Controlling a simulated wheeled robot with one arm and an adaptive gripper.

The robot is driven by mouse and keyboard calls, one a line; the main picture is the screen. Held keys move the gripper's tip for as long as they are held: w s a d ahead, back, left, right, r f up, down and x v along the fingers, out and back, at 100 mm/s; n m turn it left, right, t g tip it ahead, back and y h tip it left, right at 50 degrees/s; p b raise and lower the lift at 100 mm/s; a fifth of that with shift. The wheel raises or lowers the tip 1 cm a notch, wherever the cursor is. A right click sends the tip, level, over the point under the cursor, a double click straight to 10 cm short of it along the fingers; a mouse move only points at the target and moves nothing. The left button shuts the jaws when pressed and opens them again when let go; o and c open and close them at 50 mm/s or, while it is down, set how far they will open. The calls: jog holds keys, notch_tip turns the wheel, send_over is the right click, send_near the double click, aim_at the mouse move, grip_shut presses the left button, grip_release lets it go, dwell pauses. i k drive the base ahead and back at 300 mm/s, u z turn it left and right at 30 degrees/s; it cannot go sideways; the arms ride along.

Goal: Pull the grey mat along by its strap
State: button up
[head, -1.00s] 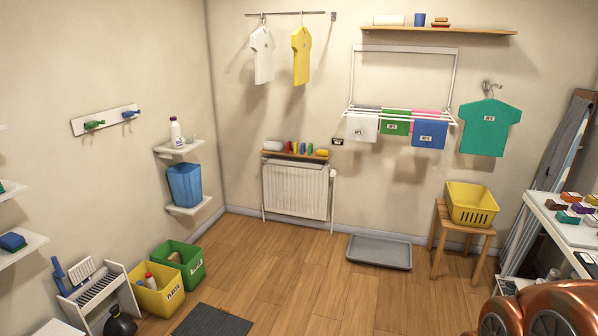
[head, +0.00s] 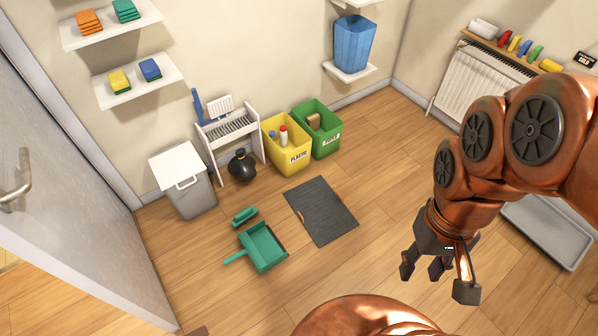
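The dark grey mat (head: 325,208) lies flat on the wooden floor in front of the yellow and green bins. A small brown strip, perhaps its strap (head: 299,213), shows at the mat's left edge; it is too small to make out well. My gripper (head: 436,280) hangs in the air to the right of the mat, fingers pointing down. Its fingers are spread apart with nothing between them. It is apart from the mat and the strap.
A green dustpan (head: 263,248) and a green brush (head: 244,215) lie left of the mat. Behind stand a yellow bin (head: 287,158), a green bin (head: 325,140), a black round bottle (head: 242,168) and a lidded bin (head: 190,195). A grey tray (head: 550,230) lies right.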

aim_at(325, 218)
jog(key=u, duration=0.45)
jog(key=i, duration=1)
jog(key=u, duration=0.4)
